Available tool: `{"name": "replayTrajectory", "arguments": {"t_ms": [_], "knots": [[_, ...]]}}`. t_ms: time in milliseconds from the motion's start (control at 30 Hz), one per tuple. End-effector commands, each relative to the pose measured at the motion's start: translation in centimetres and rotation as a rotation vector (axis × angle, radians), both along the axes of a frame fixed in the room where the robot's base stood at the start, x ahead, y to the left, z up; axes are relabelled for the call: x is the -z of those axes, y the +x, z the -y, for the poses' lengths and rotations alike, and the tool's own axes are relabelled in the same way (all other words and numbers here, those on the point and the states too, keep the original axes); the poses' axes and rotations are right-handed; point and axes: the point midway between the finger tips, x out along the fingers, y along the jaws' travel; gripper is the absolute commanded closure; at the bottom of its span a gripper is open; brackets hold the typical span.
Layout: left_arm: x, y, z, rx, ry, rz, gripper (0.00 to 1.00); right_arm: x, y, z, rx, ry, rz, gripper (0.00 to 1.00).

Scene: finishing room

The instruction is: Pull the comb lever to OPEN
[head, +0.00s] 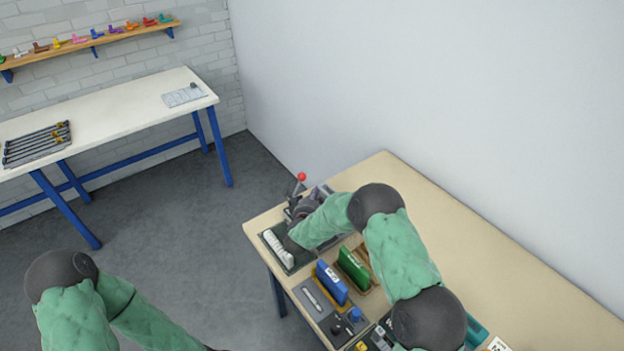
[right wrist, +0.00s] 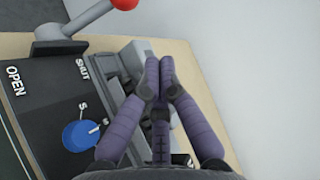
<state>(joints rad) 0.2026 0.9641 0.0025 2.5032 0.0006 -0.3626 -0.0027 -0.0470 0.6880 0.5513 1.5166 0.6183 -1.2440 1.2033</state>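The comb lever (right wrist: 88,18) is a grey rod with a red ball knob (right wrist: 124,3), on a dark block at the machine's edge. In the right wrist view it leans toward the side of the SHUT label (right wrist: 82,69), away from the OPEN label (right wrist: 14,81). In the head view its red knob (head: 301,177) stands just beyond my right gripper (head: 299,207). In the right wrist view the purple fingers of my right gripper (right wrist: 159,75) have their tips together, with nothing visible between them, apart from the lever. My left gripper is outside the frames.
A blue dial (right wrist: 82,136) sits on the dark panel. On the bench (head: 460,225) are a tray of white pieces (head: 279,248), a blue holder (head: 331,284) and a green one (head: 354,268). A wall stands behind the bench.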

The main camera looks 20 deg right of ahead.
Motion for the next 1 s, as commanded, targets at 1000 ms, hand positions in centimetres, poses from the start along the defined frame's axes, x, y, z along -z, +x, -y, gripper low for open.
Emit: {"name": "replayTrajectory", "arguments": {"t_ms": [1000], "knots": [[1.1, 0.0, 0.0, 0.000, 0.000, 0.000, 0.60, 2.0, 8.7, 4.9, 0.001, -0.001, 0.001, 1.00]]}}
